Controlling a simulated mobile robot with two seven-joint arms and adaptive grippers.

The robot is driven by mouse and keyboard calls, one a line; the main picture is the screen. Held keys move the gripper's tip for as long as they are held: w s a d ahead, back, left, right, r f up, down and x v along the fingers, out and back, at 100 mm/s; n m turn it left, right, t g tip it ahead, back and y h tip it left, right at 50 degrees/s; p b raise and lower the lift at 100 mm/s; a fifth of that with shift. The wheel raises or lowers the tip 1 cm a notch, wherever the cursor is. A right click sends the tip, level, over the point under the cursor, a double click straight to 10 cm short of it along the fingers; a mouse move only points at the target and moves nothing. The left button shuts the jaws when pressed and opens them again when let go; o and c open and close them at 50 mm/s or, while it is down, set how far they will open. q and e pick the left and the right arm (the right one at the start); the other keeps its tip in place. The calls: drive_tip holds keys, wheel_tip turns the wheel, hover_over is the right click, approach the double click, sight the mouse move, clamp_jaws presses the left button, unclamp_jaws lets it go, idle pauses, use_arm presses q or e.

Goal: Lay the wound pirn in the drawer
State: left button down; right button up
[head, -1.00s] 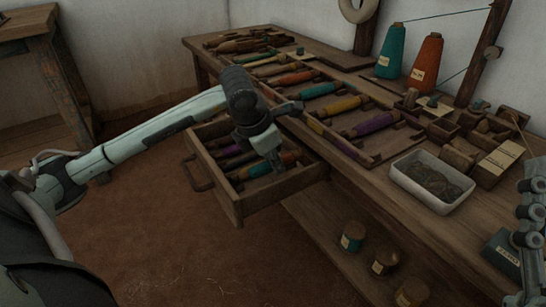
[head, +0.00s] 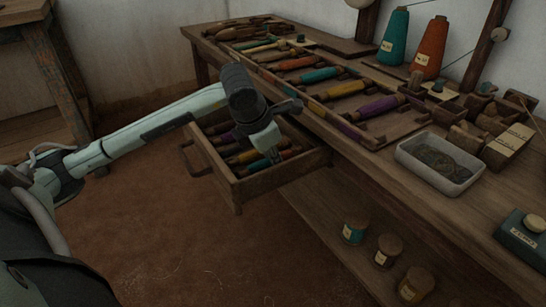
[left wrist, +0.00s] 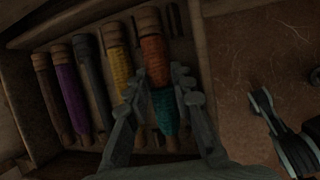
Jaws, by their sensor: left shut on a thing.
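My left gripper (head: 272,154) points down into the open drawer (head: 283,180). It is shut on a wound pirn with an orange part (left wrist: 154,60) and a teal part (left wrist: 165,110). In the left wrist view the fingers stand on both sides of the teal part. The pirn lies low inside the drawer, by the side wall, roughly parallel to the other pirns. I cannot tell if it touches the drawer bottom. Beside it lie a yellow pirn (left wrist: 120,72), a grey pirn (left wrist: 90,80), a purple pirn (left wrist: 70,95) and a brown one (left wrist: 47,95).
The bench top holds a rack with several coloured pirns (head: 375,107), a pale tray (head: 438,166) and thread cones (head: 429,48). Several small jars (head: 388,250) stand on the lower shelf. The floor (head: 170,240) in front of the drawer is clear.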

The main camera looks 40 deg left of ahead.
idle(0.4)
use_arm(q)
drive_tip(key=c, duration=1.3)
unclamp_jaws()
drive_tip(key=shift+o, duration=0.4)
drive_tip(key=shift+f, duration=0.1)
drive_tip(key=shift+s+d, duration=0.1)
drive_tip(key=shift+d, duration=0.1)
drive_tip(key=shift+c, duration=1)
drive_tip(key=shift+o, duration=0.4)
